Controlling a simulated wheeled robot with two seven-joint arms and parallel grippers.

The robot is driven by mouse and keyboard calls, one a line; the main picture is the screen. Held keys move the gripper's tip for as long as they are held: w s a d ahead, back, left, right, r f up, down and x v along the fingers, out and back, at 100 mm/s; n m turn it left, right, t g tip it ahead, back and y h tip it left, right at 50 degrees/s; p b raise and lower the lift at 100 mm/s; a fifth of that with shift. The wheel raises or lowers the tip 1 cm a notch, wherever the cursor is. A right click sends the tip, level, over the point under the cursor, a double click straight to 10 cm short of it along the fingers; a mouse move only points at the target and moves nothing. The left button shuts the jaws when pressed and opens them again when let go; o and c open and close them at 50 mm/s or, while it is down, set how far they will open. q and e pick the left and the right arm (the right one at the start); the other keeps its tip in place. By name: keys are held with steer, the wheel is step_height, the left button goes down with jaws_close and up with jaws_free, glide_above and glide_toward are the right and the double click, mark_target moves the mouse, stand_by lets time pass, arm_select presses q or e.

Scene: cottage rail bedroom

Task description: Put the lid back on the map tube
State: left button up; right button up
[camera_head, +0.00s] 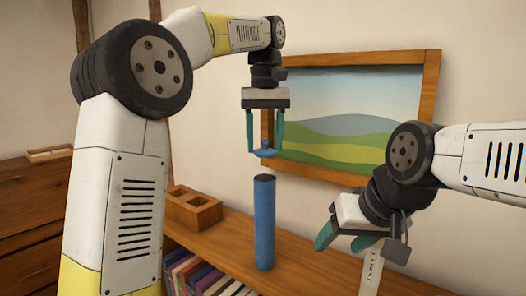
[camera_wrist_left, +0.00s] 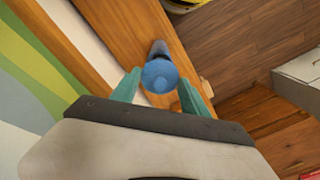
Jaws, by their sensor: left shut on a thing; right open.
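The map tube (camera_head: 264,222) is a tall blue cylinder standing upright on the wooden shelf top. The lid (camera_head: 265,154) is a small blue disc with a knob. My left gripper (camera_head: 265,147) points down above the tube and is shut on the lid, which hangs a little above the tube's top with a clear gap. In the left wrist view the lid (camera_wrist_left: 159,76) sits between the fingertips (camera_wrist_left: 158,90), and part of the tube (camera_wrist_left: 158,48) shows behind it. My right gripper (camera_head: 345,242) is open and empty, low to the right of the tube.
A wooden block with square openings (camera_head: 192,209) stands on the shelf top (camera_head: 305,262) left of the tube. Books (camera_head: 205,277) fill the shelf below. A framed landscape picture (camera_head: 350,110) hangs on the wall behind. A pale strip with dark marks (camera_head: 370,270) shows below my right gripper.

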mark_target(265, 150)
arm_select(q)
steer(key=shift+w+r, duration=0.15)
steer(key=shift+w, duration=0.05)
steer(key=shift+f, duration=2.9)
steer(key=shift+f, duration=0.55)
stand_by(0.3)
steer(key=o, duration=1.4)
